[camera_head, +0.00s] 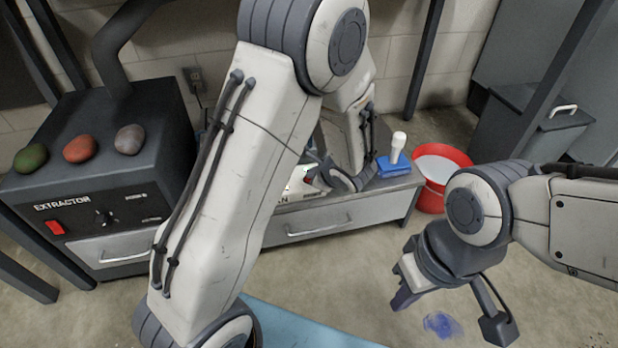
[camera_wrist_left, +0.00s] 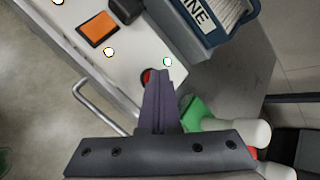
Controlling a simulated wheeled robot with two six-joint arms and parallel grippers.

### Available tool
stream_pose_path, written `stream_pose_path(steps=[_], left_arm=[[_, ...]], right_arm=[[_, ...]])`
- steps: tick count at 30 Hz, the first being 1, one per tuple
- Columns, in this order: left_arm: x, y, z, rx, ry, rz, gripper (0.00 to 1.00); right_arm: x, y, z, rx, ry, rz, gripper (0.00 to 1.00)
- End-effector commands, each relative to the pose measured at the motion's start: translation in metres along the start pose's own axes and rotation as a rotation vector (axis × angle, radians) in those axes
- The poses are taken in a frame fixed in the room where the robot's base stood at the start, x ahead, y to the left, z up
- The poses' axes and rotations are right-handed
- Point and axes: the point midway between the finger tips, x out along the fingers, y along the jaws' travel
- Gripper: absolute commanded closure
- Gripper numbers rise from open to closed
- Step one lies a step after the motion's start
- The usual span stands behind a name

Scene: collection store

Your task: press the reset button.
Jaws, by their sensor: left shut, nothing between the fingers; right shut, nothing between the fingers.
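A small red button (camera_wrist_left: 147,76) in a dark ring sits on the white panel (camera_wrist_left: 75,40) of a device in the left wrist view. No label reading "reset" shows. My left gripper (camera_wrist_left: 159,76) is shut and empty, with its fingertips right at the button and partly over it. I cannot tell whether they touch it. In the head view my left gripper (camera_head: 322,178) is low over the device, whose white top mostly hides behind my arm. My right gripper (camera_head: 404,288) is shut and empty, above the floor at right.
An extractor (camera_head: 90,170) with several controls and stones on top stands left. A blue-based white-handled object (camera_head: 398,150) stands on the drawer cabinet (camera_head: 310,222), beside a red bucket (camera_head: 430,195). In the wrist view a blue box (camera_wrist_left: 190,30) and a green object (camera_wrist_left: 200,116) lie close to the fingers.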

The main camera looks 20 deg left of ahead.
Motion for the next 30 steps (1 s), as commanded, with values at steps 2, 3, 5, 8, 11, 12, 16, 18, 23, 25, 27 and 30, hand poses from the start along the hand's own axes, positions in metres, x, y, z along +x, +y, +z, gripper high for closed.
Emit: stream_pose_path(steps=[2,3,5,8,11,12,16,18,23,25,27,30], left_arm=[[-0.001,0.000,0.000,0.000,0.001,0.001,1.00],[-0.002,-0.001,0.001,0.000,0.001,0.001,1.00],[-0.004,-0.002,0.002,0.000,0.001,0.001,1.00],[-0.008,-0.005,0.005,0.001,0.001,0.000,1.00],[-0.011,-0.007,0.007,0.001,0.001,0.001,1.00],[-0.011,-0.008,0.008,0.001,0.001,0.001,1.00],[-0.011,-0.007,0.008,0.001,0.001,0.001,1.00],[-0.011,-0.007,0.008,0.001,0.000,0.001,1.00],[-0.012,-0.009,0.009,0.000,0.000,0.000,1.00],[-0.015,-0.011,0.011,0.000,0.000,0.000,1.00],[-0.020,-0.014,0.014,-0.001,0.000,0.000,1.00],[-0.027,-0.020,0.020,-0.001,0.000,0.000,1.00]], right_arm=[[-0.001,0.000,0.000,0.000,0.000,0.000,1.00],[-0.002,0.000,0.000,0.000,0.000,0.000,1.00],[-0.004,0.000,0.000,0.000,0.000,0.000,1.00],[-0.008,-0.001,0.000,0.000,0.000,0.000,1.00],[-0.011,-0.001,-0.001,0.000,0.000,0.000,1.00],[-0.011,-0.001,-0.001,0.000,0.000,0.000,1.00],[-0.010,-0.001,-0.001,0.000,0.000,0.000,1.00],[-0.010,-0.001,-0.001,0.000,0.000,0.000,1.00],[-0.012,-0.001,-0.001,0.000,0.000,0.000,1.00],[-0.015,-0.001,-0.001,0.000,0.000,0.000,1.00],[-0.020,-0.002,-0.001,0.000,0.000,0.000,1.00],[-0.029,-0.002,-0.002,0.000,0.000,0.000,1.00]])
